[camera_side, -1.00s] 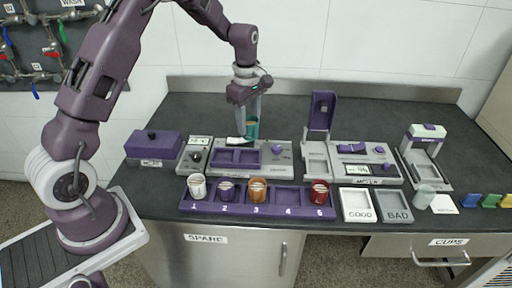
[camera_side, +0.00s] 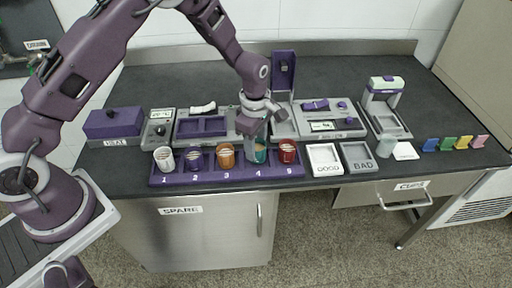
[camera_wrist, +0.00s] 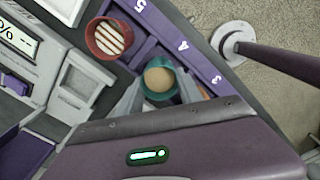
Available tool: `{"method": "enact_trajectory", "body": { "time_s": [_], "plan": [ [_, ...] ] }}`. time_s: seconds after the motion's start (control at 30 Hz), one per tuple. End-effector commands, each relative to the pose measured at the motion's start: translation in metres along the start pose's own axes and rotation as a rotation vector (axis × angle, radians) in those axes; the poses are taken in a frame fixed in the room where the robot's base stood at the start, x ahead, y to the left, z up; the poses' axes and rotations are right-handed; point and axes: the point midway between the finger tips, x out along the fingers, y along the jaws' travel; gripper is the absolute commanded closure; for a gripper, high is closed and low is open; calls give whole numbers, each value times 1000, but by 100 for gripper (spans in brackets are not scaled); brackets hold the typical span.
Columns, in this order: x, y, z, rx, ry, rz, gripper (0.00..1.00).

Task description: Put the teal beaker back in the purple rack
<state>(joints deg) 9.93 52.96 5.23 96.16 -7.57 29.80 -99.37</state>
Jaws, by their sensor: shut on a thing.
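The teal beaker (camera_side: 260,153) is at slot 4 of the purple rack (camera_side: 227,178) in the side view. My gripper (camera_side: 254,148) is shut on it from above. In the wrist view the teal beaker (camera_wrist: 160,79) shows a tan content, with my gripper's fingers (camera_wrist: 157,92) on either side of it, beside the rack's number 4. Whether its base rests on the slot floor is hidden.
The GOOD tray (camera_side: 324,160) and BAD tray (camera_side: 357,158) lie to the right. Devices stand behind the rack.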

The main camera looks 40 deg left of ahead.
Motion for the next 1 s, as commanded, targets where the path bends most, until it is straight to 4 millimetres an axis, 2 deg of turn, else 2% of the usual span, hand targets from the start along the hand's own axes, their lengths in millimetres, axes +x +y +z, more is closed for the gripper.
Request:
{"method": "enact_trajectory", "body": {
  "time_s": [0.07, 0.37, 0.4, 0.5, 0.83, 0.93, 1.0],
  "plan": [
    [10, -1, 0, 0, -1, -1, 100],
    [13, 0, 0, 1, -1, 0, 100],
    [13, 0, 0, 1, -1, 0, 53],
    [13, 0, 0, 1, -1, 0, 36],
    [9, 0, 0, 1, -1, 1, 36],
    [-8, 1, 0, 1, -1, 4, 36],
    [-27, 1, 1, 3, -2, 5, 36]
  ]
}}
